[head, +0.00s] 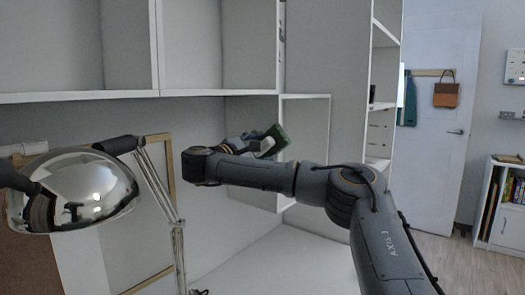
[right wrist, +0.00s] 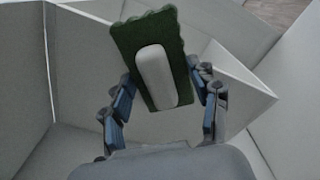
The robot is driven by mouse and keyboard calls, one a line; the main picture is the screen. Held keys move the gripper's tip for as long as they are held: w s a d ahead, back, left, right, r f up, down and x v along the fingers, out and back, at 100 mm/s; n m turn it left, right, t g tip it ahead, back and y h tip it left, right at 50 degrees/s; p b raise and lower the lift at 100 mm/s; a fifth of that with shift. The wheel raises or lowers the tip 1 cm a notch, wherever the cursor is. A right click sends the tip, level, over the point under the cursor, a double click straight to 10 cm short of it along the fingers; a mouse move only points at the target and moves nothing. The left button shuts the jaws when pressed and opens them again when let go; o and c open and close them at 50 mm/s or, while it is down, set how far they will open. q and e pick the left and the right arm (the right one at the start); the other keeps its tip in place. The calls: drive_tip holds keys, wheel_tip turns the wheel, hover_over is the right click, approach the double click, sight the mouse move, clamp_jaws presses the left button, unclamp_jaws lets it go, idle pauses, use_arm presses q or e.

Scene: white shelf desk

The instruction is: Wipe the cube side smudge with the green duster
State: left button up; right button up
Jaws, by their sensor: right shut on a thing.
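My right gripper (head: 249,144) is shut on the green duster (head: 277,137), in front of the white shelf desk. In the right wrist view the duster (right wrist: 173,36) is a dark green pad with scalloped ends and a pale rounded handle (right wrist: 156,77), tilted between the two fingers (right wrist: 165,90). A white cube-like shelf compartment (head: 310,112) is just behind and right of the duster in the head view. White panels also lie behind the duster in the wrist view. I cannot tell whether the pad touches a panel. No smudge is distinguishable. My left gripper is not visible.
A chrome desk lamp (head: 82,188) with a thin jointed arm stands at the left front. Shelf boards (head: 75,97) run above the desktop. The white desktop (head: 275,268) below my right arm looks clear. A door and a bookcase (head: 506,205) are far right.

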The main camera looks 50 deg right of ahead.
drive_tip(key=shift+w+b, duration=0.35)
drive_tip(key=shift+w, duration=0.65)
drive_tip(key=w, duration=0.3)
drive_tip(key=shift+w+a+r, duration=0.1)
drive_tip(key=shift+w+a, duration=0.1)
drive_tip(key=shift+w, duration=0.05)
use_arm(q)
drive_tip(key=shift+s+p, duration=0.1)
drive_tip(key=shift+p, duration=0.3)
use_arm(e)
drive_tip(key=shift+w, duration=0.9)
drive_tip(key=shift+a, duration=0.1)
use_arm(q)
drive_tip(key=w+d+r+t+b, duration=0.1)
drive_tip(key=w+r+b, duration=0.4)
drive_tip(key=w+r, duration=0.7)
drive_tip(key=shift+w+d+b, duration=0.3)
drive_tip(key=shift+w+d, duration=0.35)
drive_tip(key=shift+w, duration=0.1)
use_arm(e)
drive_tip(key=shift+s+a, duration=0.2)
drive_tip(key=shift+a, duration=2.75)
